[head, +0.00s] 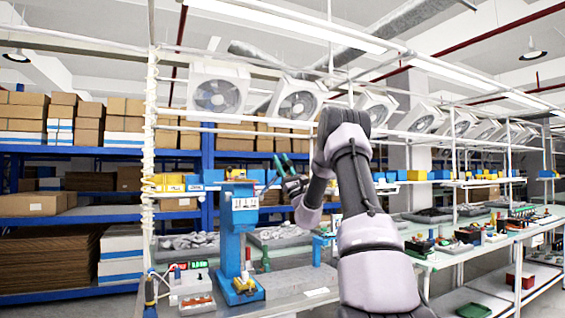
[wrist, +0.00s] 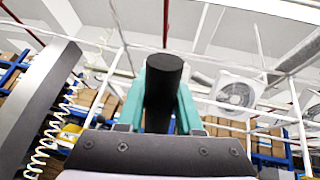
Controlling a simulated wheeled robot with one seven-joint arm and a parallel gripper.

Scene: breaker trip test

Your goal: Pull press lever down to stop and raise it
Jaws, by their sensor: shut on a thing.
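The blue press (head: 238,222) stands upright on the bench left of my arm, with a white label on its head. My gripper (head: 284,170) is up beside the press head, to its right, at about the height of its top. In the wrist view the dark, round handle of the press lever (wrist: 164,78) sits between the two teal fingers of my gripper (wrist: 160,98), which are shut on it. The handle's far end sticks out past the fingers. In the head view the lever is small and partly hidden by my gripper.
Left of the press, a white box with coloured parts (head: 190,282) lies on the bench. Grey bins (head: 190,242) stand behind. A green-handled tool (head: 265,258) stands close right of the press. White frame posts and a shelf with yellow and blue bins (head: 178,183) rise behind.

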